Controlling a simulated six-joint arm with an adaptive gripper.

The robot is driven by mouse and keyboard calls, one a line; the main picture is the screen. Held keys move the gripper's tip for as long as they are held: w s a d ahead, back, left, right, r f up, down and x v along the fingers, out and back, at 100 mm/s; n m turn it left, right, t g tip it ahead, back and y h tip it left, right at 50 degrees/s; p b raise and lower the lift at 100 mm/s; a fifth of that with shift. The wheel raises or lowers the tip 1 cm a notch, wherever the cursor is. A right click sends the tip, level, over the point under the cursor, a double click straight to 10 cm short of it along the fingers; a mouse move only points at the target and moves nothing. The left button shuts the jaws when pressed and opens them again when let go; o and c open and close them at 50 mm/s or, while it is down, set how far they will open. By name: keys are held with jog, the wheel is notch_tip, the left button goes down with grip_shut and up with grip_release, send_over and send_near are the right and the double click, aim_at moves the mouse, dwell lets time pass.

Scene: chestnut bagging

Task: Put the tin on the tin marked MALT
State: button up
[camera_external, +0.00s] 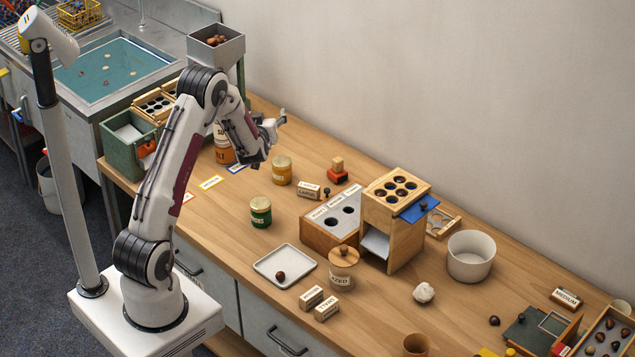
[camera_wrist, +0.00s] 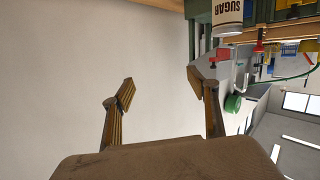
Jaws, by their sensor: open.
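A white tin marked SUGAR (camera_wrist: 228,14) shows at the top of the wrist view, its lettering turned over. In the external view, a pale tin with the letters SU (camera_external: 219,131) appears to stand upright on an orange tin (camera_external: 222,154) whose visible letters end in LT.
A yellow tin (camera_external: 281,170) and a green tin (camera_external: 261,213) stand nearby on the table. A green box (camera_external: 127,148) and a hopper (camera_external: 217,48) of chestnuts are close to the stack. Coloured cards (camera_external: 210,182) lie in front. The table's front left is mostly clear.

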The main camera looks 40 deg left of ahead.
jog(key=s+d+r+m+h, duration=0.35)
jog(key=s+d+r, duration=0.3)
jog(key=d, duration=0.45)
jog(key=s+d+r+m+h, duration=0.2)
jog(key=s+d+r+h, duration=0.4)
jog(key=d, duration=0.4)
jog(key=s+d+m+g, duration=0.2)
jog(key=s+d+g, duration=0.1)
jog(key=s, duration=1.1)
jog(key=s+d+m+g, duration=0.2)
jog(key=s+d, duration=0.3)
jog(key=s, duration=1)
jog(key=shift+s+r+g, duration=0.15)
jog(key=shift+r+g, duration=0.05)
jog(key=shift+g, duration=0.2)
